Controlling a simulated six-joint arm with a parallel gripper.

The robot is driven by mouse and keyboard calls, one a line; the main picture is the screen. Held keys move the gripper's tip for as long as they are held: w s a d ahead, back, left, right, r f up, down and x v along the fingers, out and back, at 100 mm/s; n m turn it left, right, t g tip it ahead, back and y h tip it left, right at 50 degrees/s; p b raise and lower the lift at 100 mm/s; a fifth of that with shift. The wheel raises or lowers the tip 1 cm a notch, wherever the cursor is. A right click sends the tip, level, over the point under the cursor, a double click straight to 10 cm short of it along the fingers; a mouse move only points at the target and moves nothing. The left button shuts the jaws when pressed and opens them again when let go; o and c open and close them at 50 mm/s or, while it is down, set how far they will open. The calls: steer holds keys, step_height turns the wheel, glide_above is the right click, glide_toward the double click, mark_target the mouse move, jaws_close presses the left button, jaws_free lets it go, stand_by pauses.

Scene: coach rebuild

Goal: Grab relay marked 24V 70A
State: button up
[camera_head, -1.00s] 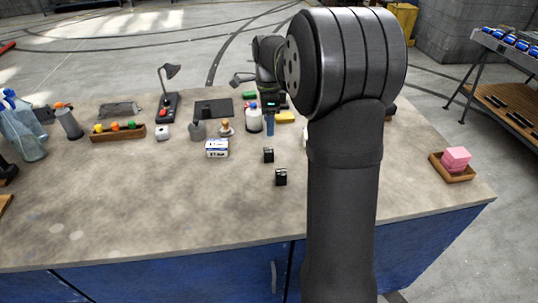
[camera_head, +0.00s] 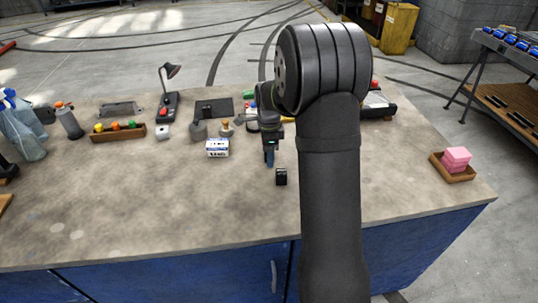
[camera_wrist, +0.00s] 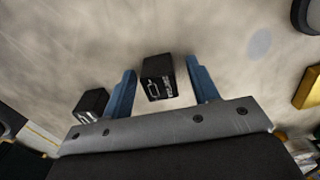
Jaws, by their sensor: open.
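Two small black relays with pale print show in the wrist view; the print is too small to read. One relay (camera_wrist: 157,80) lies between my open fingers with clear space on both sides. The other relay (camera_wrist: 90,105) lies left of the left finger. My gripper (camera_wrist: 161,72) is open and empty, with blue fingers. In the head view my gripper (camera_head: 269,156) hangs low over the table, behind one relay (camera_head: 281,177). The second relay is hidden behind my gripper there. I cannot tell which relay is marked 24V 70A.
A white and blue box (camera_head: 217,148) stands left of my gripper. Bottles, a lamp (camera_head: 165,90) and a wooden tray (camera_head: 118,134) are at the back left. A tray (camera_head: 462,176) with pink blocks (camera_head: 456,158) is at the right. The front of the table (camera_head: 170,210) is clear.

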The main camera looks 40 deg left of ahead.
steer(key=shift+c, duration=0.2)
steer(key=c, duration=1)
steer(key=shift+r, duration=0.1)
